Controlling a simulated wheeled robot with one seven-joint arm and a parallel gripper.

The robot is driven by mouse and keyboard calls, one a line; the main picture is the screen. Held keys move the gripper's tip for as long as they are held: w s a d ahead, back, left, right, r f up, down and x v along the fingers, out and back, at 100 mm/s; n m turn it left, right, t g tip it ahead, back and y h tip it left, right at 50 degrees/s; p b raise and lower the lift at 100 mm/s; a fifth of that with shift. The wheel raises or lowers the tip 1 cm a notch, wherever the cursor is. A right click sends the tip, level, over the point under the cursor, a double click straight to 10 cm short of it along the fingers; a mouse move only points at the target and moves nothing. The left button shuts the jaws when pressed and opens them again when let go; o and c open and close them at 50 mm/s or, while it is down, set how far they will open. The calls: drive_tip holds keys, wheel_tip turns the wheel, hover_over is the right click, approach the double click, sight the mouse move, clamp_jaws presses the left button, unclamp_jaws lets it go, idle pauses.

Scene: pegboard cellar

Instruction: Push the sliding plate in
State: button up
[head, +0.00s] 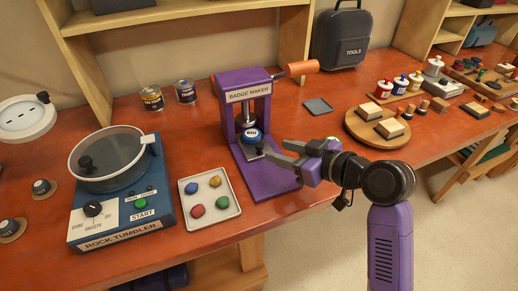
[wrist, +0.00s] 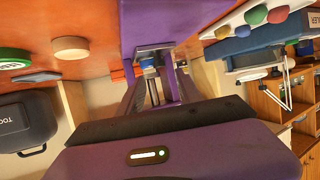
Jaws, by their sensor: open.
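The purple badge maker (head: 262,170) stands on the red-brown bench, with an orange handle (head: 301,68) at its top right. Its sliding plate (head: 252,151) is a small grey plate low on the front, under a round blue-and-white badge (head: 253,135). The grey plate also shows in the wrist view (wrist: 153,47). My gripper (head: 272,151) is open, its two grey fingers reaching left toward the plate's front. The fingertips are very close to the plate; I cannot tell whether they touch. Nothing shows between the fingers.
A rock tumbler (head: 120,190) and a tray (head: 228,214) of coloured stones are left of the badge maker. A round wooden board (head: 362,135) with blocks is to the right. A small grey square (head: 318,106) lies behind. Bare bench lies between the badge maker and board.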

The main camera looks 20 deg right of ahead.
sight(261, 145)
drive_tip(key=x, duration=0.6)
drive_tip(key=shift+w+a+f, duration=0.15)
drive_tip(key=shift+w, duration=0.1)
clamp_jaws()
idle(1.2)
